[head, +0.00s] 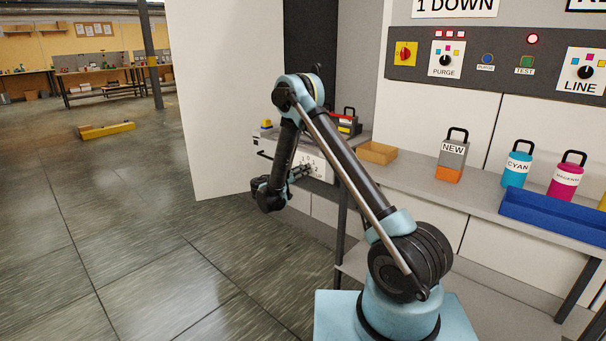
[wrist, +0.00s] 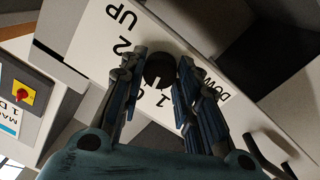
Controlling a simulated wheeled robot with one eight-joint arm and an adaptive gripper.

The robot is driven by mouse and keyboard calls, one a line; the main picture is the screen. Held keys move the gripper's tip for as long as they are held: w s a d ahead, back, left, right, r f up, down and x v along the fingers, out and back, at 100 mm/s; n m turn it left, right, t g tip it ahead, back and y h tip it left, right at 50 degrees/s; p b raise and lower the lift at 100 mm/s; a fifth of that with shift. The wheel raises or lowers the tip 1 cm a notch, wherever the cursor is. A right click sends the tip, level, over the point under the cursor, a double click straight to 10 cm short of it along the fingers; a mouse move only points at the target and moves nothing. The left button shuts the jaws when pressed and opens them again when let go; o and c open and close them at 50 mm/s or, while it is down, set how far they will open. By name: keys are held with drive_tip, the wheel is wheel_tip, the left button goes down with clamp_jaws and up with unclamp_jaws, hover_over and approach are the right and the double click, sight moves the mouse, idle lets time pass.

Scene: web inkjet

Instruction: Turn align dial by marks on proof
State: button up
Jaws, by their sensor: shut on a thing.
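The align dial (wrist: 159,69) is a round black knob on a white plate (wrist: 199,71), with UP, 2, 1 and DOWN printed around it. My gripper (wrist: 163,62) has one finger on each side of the knob and is shut on it. The fingers hide part of the scale, and I cannot clearly read where the knob points. In the head view my gripper (head: 303,172) is at the white plate (head: 316,162) at the left end of the bench, and the knob is hidden there. I cannot make out a proof sheet in either view.
A dark handle (wrist: 268,153) sticks out near the plate. On the bench stand a tan tray (head: 377,152), a NEW canister (head: 451,160), a cyan bottle (head: 516,167) and a blue tray (head: 550,215). A tall white panel (head: 225,90) rises behind my arm.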

drive_tip(key=n, duration=0.5)
drive_tip(key=shift+w+a, duration=0.1)
drive_tip(key=shift+n, duration=0.3)
idle(0.4)
drive_tip(key=o, duration=1.1)
drive_tip(key=shift+f, duration=0.1)
drive_tip(key=shift+c, duration=0.2)
drive_tip(key=v, duration=1.2)
drive_tip(key=shift+f, duration=0.15)
